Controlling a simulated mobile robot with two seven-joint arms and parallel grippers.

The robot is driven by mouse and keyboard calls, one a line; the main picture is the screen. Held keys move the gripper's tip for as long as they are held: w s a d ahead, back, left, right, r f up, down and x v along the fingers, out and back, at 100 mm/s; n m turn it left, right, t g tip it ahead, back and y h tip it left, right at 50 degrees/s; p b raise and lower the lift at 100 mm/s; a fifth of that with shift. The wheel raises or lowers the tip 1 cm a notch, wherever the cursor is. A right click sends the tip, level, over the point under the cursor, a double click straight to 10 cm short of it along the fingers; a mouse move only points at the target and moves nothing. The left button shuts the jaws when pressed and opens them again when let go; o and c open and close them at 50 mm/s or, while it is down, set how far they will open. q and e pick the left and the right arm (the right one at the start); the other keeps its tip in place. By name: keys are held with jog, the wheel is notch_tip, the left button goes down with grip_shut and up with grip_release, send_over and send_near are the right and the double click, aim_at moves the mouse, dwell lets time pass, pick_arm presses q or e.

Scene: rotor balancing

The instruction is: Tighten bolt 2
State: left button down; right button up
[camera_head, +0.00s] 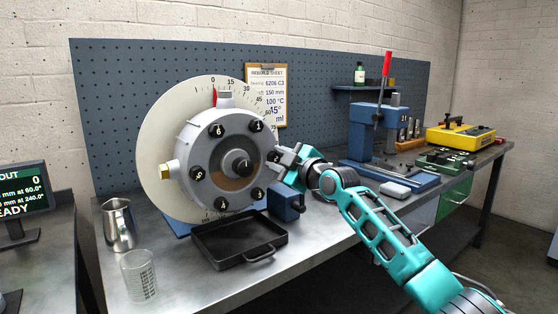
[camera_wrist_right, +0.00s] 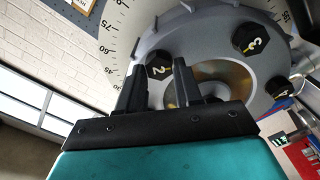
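The grey rotor (camera_head: 190,147) stands upright in front of a round dial (camera_head: 152,150), with several black numbered bolts on its face. Bolt 2 (camera_wrist_right: 158,68) shows its yellow number in the right wrist view, between the tips of my right gripper (camera_wrist_right: 160,72). In the head view my right gripper (camera_head: 283,158) is at the rotor's right side and partly covers this bolt (camera_head: 272,156). The two fingers stand apart, one on each side of the bolt head. I cannot tell whether they touch it. My left gripper is not in view.
Bolt 3 (camera_wrist_right: 250,38) sits near bolt 2. A black tray (camera_head: 203,263) lies below the rotor, with a metal jug (camera_head: 119,226) and a clear beaker (camera_head: 139,276) to its left. A blue press (camera_head: 372,130) and yellow case (camera_head: 460,137) stand right.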

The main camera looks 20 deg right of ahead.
grip_shut()
